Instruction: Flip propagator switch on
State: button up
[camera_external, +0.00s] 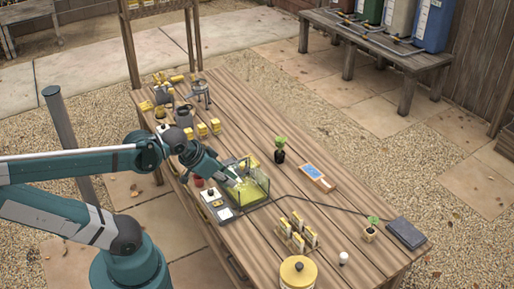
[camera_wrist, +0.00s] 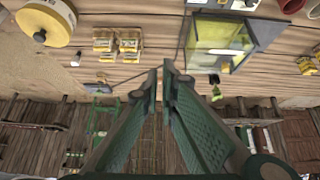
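The propagator (camera_external: 262,190) is a clear-walled box glowing yellow inside, on the wooden table. Its pale control panel (camera_external: 217,206) lies against its near left side, with small dark and white parts; the switch's setting is too small to read. My gripper (camera_external: 236,182) appears over or just in front of the box in the external view; its exact height is unclear. In the wrist view the propagator (camera_wrist: 222,38) is at upper right, beyond my fingertips (camera_wrist: 160,68), with the panel (camera_wrist: 238,4) cut by the top edge. The fingertips appear close together, holding nothing visible.
A potted seedling (camera_external: 279,156) and a blue-screened device (camera_external: 315,176) stand behind the propagator. Seed packets (camera_external: 298,234), a yellow-lidded pot (camera_external: 298,273) and a white cup (camera_external: 343,258) are toward the front right. A cable (camera_external: 335,208) runs to a dark flat box (camera_external: 407,233).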

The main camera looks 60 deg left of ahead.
jog(key=shift+w+a+f+n+g, duration=0.2)
jog(key=shift+w+a+n+g, duration=0.15)
jog(key=shift+a+n, duration=0.3)
grip_shut()
jog(key=n+g+p, duration=0.5)
jog(key=n+g, duration=0.3)
jog(key=n, duration=0.9)
send_over(213, 204)
jog(key=w, duration=0.2)
notch_tip(213, 204, down, 9)
jog(key=shift+w+m, duration=0.2)
jog(key=shift+m, duration=0.05)
jog(key=shift+s+f+b, duration=0.3)
jog(key=shift+f+b, duration=0.15)
jog(key=shift+f, duration=1.85)
jog(key=shift+s+f+b, duration=0.35)
jog(key=shift+f+b, duration=0.1)
jog(key=shift+f, duration=1.85)
jog(key=shift+s+f+b, duration=0.3)
jog(key=shift+f+b, duration=0.15)
jog(key=shift+f, duration=1.85)
